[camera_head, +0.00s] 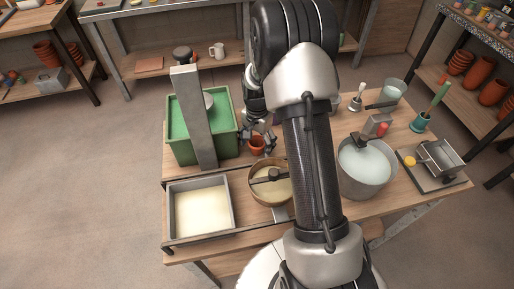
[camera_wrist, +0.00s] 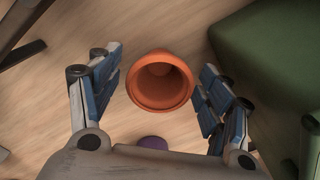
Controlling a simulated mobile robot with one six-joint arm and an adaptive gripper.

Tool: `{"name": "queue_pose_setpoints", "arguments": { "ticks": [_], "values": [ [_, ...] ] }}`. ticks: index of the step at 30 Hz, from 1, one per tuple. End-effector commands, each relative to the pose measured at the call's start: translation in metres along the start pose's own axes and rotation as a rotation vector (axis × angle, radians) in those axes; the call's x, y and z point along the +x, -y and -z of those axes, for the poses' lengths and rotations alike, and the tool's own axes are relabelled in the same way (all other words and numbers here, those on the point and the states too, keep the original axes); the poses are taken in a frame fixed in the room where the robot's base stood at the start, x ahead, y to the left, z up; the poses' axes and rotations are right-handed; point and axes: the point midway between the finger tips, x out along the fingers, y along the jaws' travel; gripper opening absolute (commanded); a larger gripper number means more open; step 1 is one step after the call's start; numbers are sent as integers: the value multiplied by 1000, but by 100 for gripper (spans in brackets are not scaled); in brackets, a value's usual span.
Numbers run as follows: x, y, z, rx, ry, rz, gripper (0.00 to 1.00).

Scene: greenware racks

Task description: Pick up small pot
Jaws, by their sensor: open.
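The small pot (camera_wrist: 160,80) is orange terracotta. In the wrist view its open mouth faces the camera and it sits between the two blue-padded fingers of my gripper (camera_wrist: 157,88). The right finger is close to its rim, and a wider gap shows on the left. I cannot tell whether either finger touches it. In the head view the small pot (camera_head: 257,144) stands on the wooden table just right of the green bin, with my gripper (camera_head: 259,137) above and around it. My arm hides part of the table to the right.
The green bin (camera_head: 233,152) stands close beside the pot; its wall (camera_wrist: 275,60) fills the right of the wrist view. A round sieve (camera_head: 256,197) and cream-filled tray (camera_head: 174,213) lie in front. A grey bucket (camera_head: 345,184) stands right of my arm. A purple object (camera_wrist: 153,143) lies near the pot.

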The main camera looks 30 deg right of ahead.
Motion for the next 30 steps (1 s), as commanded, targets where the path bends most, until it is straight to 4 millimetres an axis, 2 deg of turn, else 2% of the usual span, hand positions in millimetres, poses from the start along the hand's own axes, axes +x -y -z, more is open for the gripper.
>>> {"name": "queue_pose_setpoints", "arguments": {
  "ticks": [2, 5, 24, 30],
  "values": [
    [-1, 0, 0, 0, 0, 0, 72],
    [-1, 0, 0, 0, 0, 0, 66],
    [-1, 0, 0, 0, 0, 0, 23],
    [-1, 0, 0, 0, 0, 0, 22]
  ]
}}
